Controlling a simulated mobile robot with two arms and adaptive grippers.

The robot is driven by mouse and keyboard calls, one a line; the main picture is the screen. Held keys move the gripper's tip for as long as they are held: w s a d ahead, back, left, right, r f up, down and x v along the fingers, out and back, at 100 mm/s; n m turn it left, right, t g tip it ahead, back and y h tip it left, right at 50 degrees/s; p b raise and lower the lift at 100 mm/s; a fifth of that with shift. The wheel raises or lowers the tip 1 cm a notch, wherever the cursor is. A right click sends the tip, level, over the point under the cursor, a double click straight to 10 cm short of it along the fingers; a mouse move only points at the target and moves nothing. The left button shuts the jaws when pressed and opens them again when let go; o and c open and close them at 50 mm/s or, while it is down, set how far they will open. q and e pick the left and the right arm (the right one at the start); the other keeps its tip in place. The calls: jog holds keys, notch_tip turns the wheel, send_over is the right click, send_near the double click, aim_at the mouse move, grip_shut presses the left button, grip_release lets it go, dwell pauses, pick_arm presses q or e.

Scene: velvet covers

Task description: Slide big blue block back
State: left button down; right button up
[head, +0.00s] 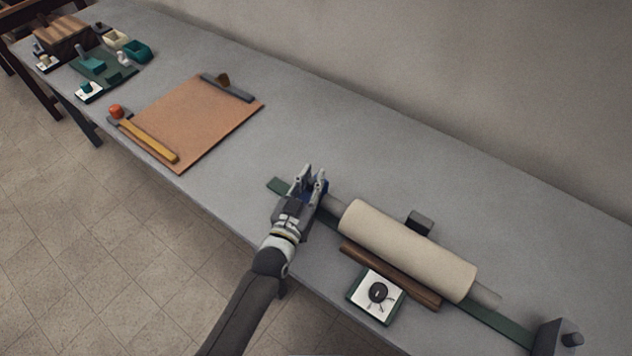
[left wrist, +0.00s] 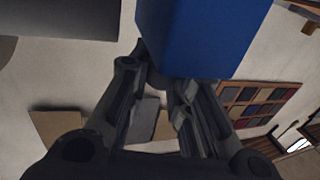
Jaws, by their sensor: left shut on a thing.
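The big blue block (head: 322,189) sits on the green rail (head: 277,186) near its left end, at the left end of the cream roll. My left gripper (head: 313,176) is over it and hides most of it in the head view. In the left wrist view the blue block (left wrist: 205,38) is large at the top, right at the fingers of my left gripper (left wrist: 160,82). The gripper is shut on the block, though the exact contact is partly hidden. My right gripper is not in view.
A cream roll (head: 408,248) on a grey bar lies to the right along the rail, with a dark block (head: 419,222) behind it. A brown strip (head: 390,272) and a white-topped box (head: 377,295) are in front. A tan board (head: 190,120) lies farther left. The table behind is clear.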

pick_arm(q)
jog(key=w+a+b, duration=0.1)
jog(key=w+a, duration=0.5)
jog(key=a, duration=0.3)
jog(key=shift+w+b, duration=0.25)
jog(key=shift+b, duration=0.1)
jog(key=shift+r, duration=0.1)
jog(key=c, duration=1.3)
grip_release()
jog(key=shift+w+a, duration=0.1)
jog(key=shift+a, duration=0.05)
jog(key=v, duration=1.2)
